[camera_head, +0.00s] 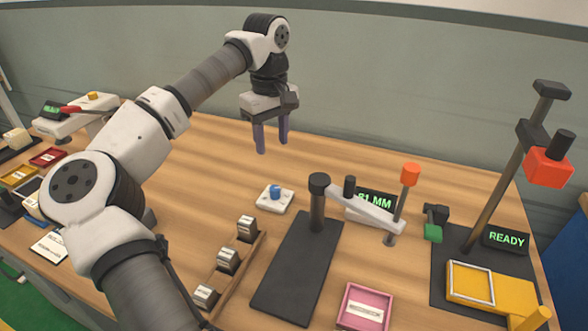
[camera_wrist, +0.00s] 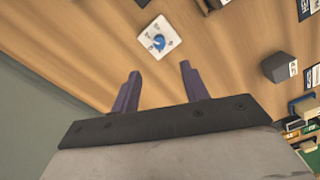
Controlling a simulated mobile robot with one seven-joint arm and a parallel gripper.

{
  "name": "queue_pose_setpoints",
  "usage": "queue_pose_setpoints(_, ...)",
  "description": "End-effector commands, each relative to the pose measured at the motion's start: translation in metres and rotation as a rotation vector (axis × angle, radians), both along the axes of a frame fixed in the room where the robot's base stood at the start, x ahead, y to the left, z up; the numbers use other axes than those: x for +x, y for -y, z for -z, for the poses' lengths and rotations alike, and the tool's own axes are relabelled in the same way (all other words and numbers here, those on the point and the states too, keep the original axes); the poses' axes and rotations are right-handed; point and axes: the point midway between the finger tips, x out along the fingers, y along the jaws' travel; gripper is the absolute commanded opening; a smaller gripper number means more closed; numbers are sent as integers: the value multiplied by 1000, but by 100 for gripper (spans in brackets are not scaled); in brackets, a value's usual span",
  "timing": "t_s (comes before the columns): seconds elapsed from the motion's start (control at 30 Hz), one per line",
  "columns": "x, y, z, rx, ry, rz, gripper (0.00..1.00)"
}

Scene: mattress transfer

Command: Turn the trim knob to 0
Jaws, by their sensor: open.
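The trim knob (camera_head: 276,192) is a blue dial on a small white plate (camera_head: 268,203) that lies on the wooden table, near the middle. In the wrist view the blue knob (camera_wrist: 158,42) sits on its white plate with small markings too small to read. My gripper (camera_head: 272,146) is above the table, up and behind the knob, with its two purple fingers pointing down and spread apart. Nothing is between the fingers. In the wrist view the fingers (camera_wrist: 158,88) point toward the plate and are well apart from it.
A black board with a post and grey lever (camera_head: 362,208) stands right of the knob, by a display reading about "81 MM". A wooden rack (camera_head: 236,267) with several labelled blocks is in front. A stand with a red head (camera_head: 549,167) and "READY" display is at right. Table behind the knob is clear.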

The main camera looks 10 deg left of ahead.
Motion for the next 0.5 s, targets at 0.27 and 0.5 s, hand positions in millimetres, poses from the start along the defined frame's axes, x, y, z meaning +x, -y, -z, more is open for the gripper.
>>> queue_pose_setpoints(0.27, 2, -1, 33, 0, -4, 7, 45)
queue_pose_setpoints(0.5, 2, -1, 84, 0, -4, 7, 45)
